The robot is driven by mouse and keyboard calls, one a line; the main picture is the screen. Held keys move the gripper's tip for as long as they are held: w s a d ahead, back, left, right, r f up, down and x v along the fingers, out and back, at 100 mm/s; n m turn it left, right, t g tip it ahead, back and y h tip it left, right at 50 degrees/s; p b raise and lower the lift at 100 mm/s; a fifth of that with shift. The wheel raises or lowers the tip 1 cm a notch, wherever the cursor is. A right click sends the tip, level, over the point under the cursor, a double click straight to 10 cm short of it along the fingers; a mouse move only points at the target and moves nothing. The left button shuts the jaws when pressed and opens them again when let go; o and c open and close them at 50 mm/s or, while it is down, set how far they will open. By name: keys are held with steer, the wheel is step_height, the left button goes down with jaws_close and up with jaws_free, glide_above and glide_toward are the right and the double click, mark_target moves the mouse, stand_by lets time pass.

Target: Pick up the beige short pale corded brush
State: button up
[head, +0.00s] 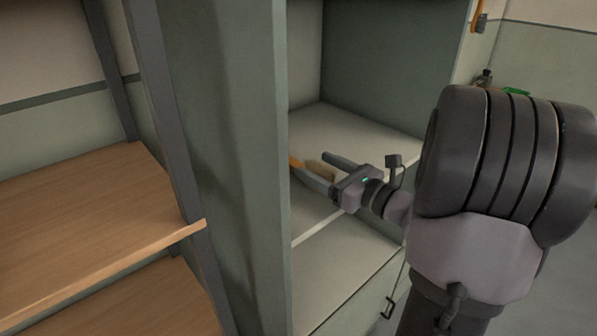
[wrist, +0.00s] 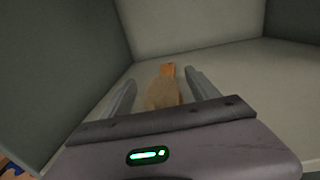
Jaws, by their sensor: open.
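The beige brush (wrist: 162,93) lies on the shelf of a grey-green cabinet. Its broad beige part is nearer my gripper and an orange end points away toward the back in the wrist view. My gripper (wrist: 158,88) is open, with one finger on each side of the brush. No contact between fingers and brush can be made out. In the head view my gripper (head: 318,168) reaches into the cabinet, and the beige brush (head: 322,170) shows between its fingers, partly hidden by the near finger.
The cabinet's side panel (head: 230,150) stands close to the left of my gripper. A wooden shelf rack (head: 90,225) is at the far left. The cabinet shelf (head: 360,130) is bare behind and to the right of the brush. A drawer (head: 355,295) with a dark handle is below.

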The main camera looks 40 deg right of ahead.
steer(key=shift+w, duration=0.2)
steer(key=c, duration=1.5)
steer(key=shift+r, duration=0.15)
